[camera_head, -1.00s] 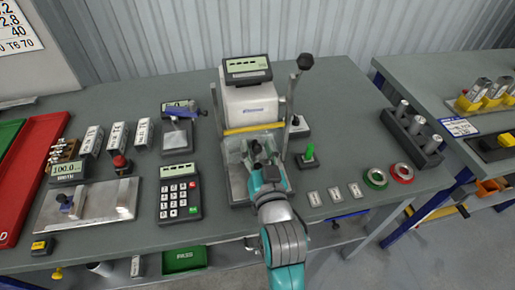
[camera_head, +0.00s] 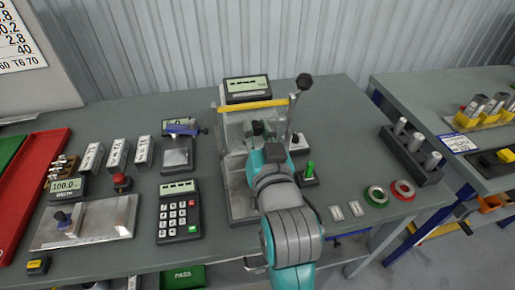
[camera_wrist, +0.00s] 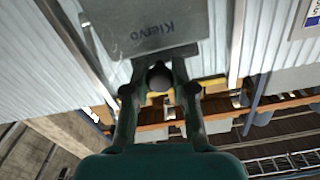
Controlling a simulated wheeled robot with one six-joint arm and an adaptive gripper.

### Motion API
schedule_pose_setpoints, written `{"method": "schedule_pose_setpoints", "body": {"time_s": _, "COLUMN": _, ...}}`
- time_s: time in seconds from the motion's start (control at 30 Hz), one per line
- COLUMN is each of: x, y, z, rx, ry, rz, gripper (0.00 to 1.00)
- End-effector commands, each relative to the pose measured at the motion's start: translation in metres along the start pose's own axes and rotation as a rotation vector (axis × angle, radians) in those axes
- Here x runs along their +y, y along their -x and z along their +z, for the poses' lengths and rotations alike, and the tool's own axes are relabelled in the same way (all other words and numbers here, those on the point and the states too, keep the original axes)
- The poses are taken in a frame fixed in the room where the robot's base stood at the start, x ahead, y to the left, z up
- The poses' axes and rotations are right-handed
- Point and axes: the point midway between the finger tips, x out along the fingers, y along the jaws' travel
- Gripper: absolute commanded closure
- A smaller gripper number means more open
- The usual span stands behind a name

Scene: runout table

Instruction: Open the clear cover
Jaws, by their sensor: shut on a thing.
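The clear cover (camera_head: 235,130) is a see-through panel with a yellow bar (camera_head: 258,104) along its top, on the front of the white test machine in the head view. The bar sits high, just under the machine's display. My gripper (camera_head: 264,130) is in front of the cover, below the bar. In the wrist view my gripper (camera_wrist: 160,88) is shut on a dark round knob (camera_wrist: 160,74), seemingly the cover's knob. The arm hides the lower right of the machine.
A lever with a black ball (camera_head: 304,81) rises right of the machine. A green-handled switch (camera_head: 309,171) stands close to the arm's right. A keypad (camera_head: 178,210) lies to the left. Red and green rings (camera_head: 403,190) lie at the right.

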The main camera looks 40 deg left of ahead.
Motion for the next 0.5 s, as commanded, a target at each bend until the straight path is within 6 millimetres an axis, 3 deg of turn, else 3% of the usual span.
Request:
{"method": "schedule_pose_setpoints", "body": {"time_s": 0.13, "x": -0.002, "y": 0.0001, "z": -0.0095, "rx": 0.0, "ry": 0.0, "rz": 0.001, "gripper": 1.0}}
{"method": "schedule_pose_setpoints", "body": {"time_s": 0.43, "x": -0.0019, "y": 0.0002, "z": -0.0093, "rx": -0.001, "ry": 0.0, "rz": 0.001, "gripper": 1.0}}
{"method": "schedule_pose_setpoints", "body": {"time_s": 0.47, "x": -0.0019, "y": 0.0002, "z": -0.0092, "rx": -0.001, "ry": 0.001, "rz": 0.001, "gripper": 0.68}}
{"method": "schedule_pose_setpoints", "body": {"time_s": 0.5, "x": -0.0019, "y": 0.0002, "z": -0.0092, "rx": -0.001, "ry": 0.001, "rz": 0.001, "gripper": 0.58}}
